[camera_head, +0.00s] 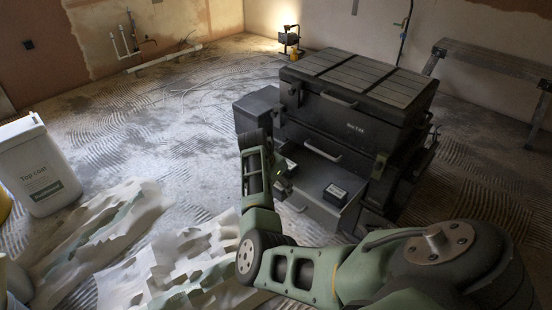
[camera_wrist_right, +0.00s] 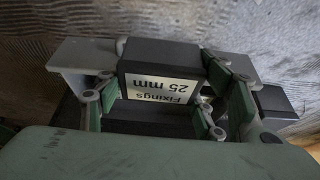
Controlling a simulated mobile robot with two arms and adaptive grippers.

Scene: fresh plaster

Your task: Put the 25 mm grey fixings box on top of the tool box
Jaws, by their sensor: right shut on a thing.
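The tool box (camera_head: 348,118) is a large dark stacked chest with a grooved, flat lid (camera_head: 360,77), and a grey drawer (camera_head: 312,206) stands open low on its front. My right gripper (camera_head: 284,172) is at the left part of this drawer. In the right wrist view my right gripper (camera_wrist_right: 165,92) is shut on the 25 mm fixings box (camera_wrist_right: 160,62), a small dark box with a pale label reading "Fixings 25 mm". Whether it touches the drawer floor cannot be told. In the head view it is mostly hidden by my gripper. My left gripper is not in view.
A second small labelled box (camera_head: 335,194) lies in the drawer at the right. A dark case (camera_head: 254,108) stands left of the chest. A white tub (camera_head: 38,166) and crumpled sheets (camera_head: 185,262) are at the left. A trestle bench (camera_head: 490,62) stands back right. The lid top is clear.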

